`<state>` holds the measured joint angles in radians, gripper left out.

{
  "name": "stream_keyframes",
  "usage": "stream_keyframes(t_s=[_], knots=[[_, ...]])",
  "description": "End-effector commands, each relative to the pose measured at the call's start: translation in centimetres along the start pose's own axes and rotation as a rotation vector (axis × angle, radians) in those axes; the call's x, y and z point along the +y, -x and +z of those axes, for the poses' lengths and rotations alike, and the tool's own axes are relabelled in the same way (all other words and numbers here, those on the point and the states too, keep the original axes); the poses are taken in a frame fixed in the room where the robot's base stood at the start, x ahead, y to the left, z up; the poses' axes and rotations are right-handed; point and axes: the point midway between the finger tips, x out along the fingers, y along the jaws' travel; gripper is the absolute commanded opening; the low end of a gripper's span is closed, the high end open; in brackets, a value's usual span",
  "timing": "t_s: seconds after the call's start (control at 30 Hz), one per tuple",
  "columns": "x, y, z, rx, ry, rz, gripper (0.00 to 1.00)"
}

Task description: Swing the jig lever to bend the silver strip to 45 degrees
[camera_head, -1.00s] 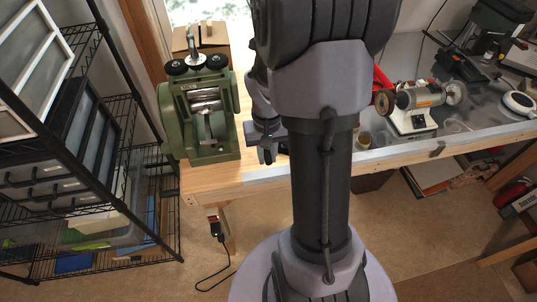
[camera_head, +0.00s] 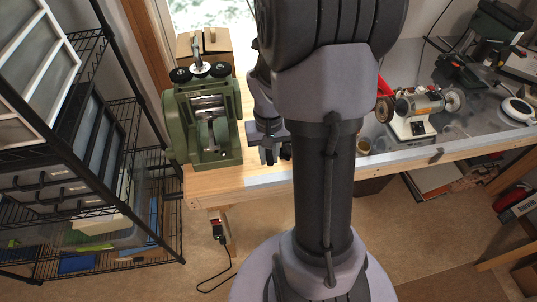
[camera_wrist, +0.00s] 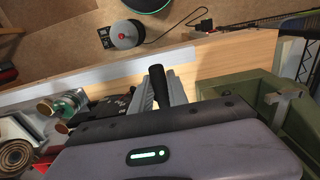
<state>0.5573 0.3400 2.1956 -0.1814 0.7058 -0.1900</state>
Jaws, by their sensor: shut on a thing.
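My gripper (camera_wrist: 158,92) is shut on a black upright cylindrical handle (camera_wrist: 157,78), which looks like the jig lever's grip. Its two grey fingers stand on either side of the handle in the wrist view. In the head view my gripper (camera_head: 275,153) is low over the bench, just right of the green mill and partly behind my arm. A dark plate (camera_wrist: 108,106) lies left of the fingers in the wrist view; I cannot tell whether it is part of the jig. I cannot make out the silver strip, so its bend angle cannot be seen.
The green rolling mill (camera_head: 182,125) stands close left of my gripper. The bench (camera_head: 212,183) has bare wood at its front left. A bench grinder (camera_head: 413,110) and a small cup (camera_head: 363,146) stand to the right. A wire shelf (camera_head: 150,190) rises at the left.

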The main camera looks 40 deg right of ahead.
Motion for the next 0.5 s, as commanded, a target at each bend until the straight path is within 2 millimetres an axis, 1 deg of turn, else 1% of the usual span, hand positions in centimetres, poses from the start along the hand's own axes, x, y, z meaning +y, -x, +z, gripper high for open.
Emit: stream_keyframes(t_s=[0.03,0.1,0.37,0.5], knots=[[0.10,0.89,-0.12,0.004,0.000,0.001,0.00],[0.17,1.25,-0.13,0.004,0.001,0.001,0.00],[0.19,1.05,-0.11,0.004,0.001,0.001,0.00],[0.29,1.26,-0.11,0.003,0.000,0.001,0.00]])
